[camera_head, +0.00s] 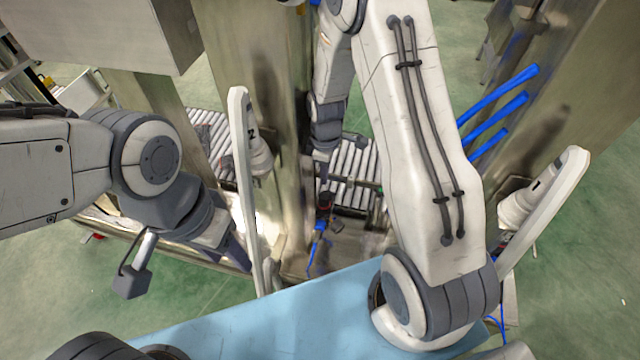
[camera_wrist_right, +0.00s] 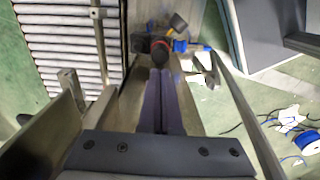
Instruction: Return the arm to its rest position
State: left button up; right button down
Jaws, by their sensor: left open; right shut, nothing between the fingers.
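My right arm rises from the blue surface at the bottom, bends over at the top and hangs down to the middle of the head view. Its gripper (camera_head: 322,178) is small there; in the right wrist view the two fingers (camera_wrist_right: 160,78) lie together with nothing between them.
A roller conveyor (camera_head: 352,183) runs behind the right gripper and shows at the upper left of the right wrist view (camera_wrist_right: 62,45). Metal columns (camera_head: 255,90) stand close to both arms. Blue rods (camera_head: 495,110) stick out at the right. A blue cable spool (camera_wrist_right: 308,142) lies on the green floor.

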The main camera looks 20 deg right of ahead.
jog(key=shift+r, duration=0.1)
jog(key=s+r+m+t, duration=0.3)
jog(key=s+r+m, duration=0.75)
jog(key=r, duration=0.45)
jog(key=s+a+r+n+g+y+p, duration=0.1)
jog(key=s+a+r+n+g+p, duration=0.2)
jog(key=s+a+r+n+p, duration=0.3)
jog(key=s+a+r+p, duration=0.3)
jog(key=s+a+r, duration=0.4)
jog(key=a+r, duration=0.1)
jog(key=shift+r, duration=0.5)
jog(key=shift+a+n, duration=0.1)
jog(key=shift+n, duration=0.15)
